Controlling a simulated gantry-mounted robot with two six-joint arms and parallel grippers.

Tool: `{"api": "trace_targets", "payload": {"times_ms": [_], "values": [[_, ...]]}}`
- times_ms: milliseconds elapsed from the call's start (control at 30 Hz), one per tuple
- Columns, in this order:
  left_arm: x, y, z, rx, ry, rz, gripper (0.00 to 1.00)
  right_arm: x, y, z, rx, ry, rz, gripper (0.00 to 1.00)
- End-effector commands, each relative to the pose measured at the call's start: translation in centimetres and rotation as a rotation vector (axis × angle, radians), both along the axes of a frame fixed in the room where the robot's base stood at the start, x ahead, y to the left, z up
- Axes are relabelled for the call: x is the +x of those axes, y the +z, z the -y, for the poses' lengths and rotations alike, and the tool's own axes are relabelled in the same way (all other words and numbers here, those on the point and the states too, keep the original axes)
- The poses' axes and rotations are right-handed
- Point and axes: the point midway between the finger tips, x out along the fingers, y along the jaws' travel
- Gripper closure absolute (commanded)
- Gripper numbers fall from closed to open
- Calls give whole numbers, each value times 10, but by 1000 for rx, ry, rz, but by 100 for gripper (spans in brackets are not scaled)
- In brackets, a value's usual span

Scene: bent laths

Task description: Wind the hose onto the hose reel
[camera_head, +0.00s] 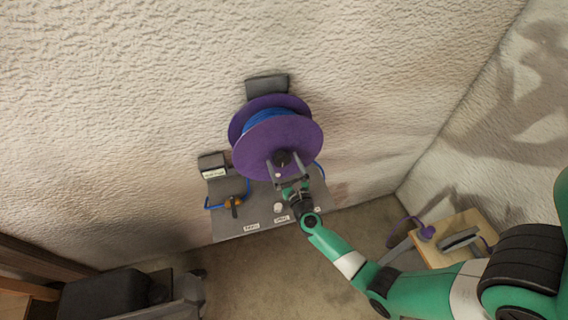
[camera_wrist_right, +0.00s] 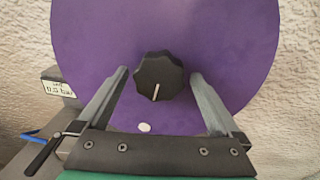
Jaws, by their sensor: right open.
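The hose reel (camera_head: 259,150) has two purple discs and is mounted on the wall. The blue hose (camera_head: 266,119) is wound between the discs. A loose length of hose (camera_head: 247,190) shows at the lower left of the reel. A black knob (camera_head: 281,158) sits on the front disc; in the right wrist view the knob (camera_wrist_right: 160,75) has a white mark pointing down. My right gripper (camera_head: 287,164) is open, its fingers on either side of the knob. In the wrist view, gaps show between the knob and both fingers (camera_wrist_right: 160,88). My left gripper is not in view.
A grey labelled panel (camera_head: 232,222) lies below the reel, with an orange-brown fitting (camera_head: 233,203) on it. A labelled box (camera_head: 212,166) stands at the reel's left. A small wooden table (camera_head: 447,256) with a purple item stands at right. Open floor lies below the panel.

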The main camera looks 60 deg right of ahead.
Motion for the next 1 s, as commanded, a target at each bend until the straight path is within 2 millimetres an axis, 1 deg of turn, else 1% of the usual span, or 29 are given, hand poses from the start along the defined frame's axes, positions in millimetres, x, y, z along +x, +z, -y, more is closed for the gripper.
{"api": "trace_targets", "payload": {"times_ms": [33, 67, 100, 167, 200, 267, 300, 367, 400, 600, 867, 1000], "values": [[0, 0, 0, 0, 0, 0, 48, 0, 0, 0, 0, 0, 0, 0], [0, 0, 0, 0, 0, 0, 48, 0, 0, 0, 0, 0, 0, 4], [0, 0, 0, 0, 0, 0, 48, 0, 0, 0, 0, 0, 0, 11], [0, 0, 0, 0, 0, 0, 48, 0, 0, 0, 0, 0, 0, 22], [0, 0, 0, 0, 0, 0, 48, 0, 0, 0, 0, 0, 0, 29], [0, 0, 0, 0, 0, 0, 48, 0, 0, 0, 0, 0, 0, 40], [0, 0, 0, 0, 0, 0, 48, 0, 0, 0, 0, 0, 0, 47], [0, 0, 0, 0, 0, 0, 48, 0, 0, 0, 0, 0, 0, 58], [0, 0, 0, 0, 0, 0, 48, 0, 0, 0, 0, 0, 0, 65], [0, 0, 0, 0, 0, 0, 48, 0, 0, 0, 0, 0, 0, 100], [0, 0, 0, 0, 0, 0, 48, 0, 0, -1, 1, 1, 2, 100], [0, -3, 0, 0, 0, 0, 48, 6, -1, -6, 13, 13, 15, 100]]}}
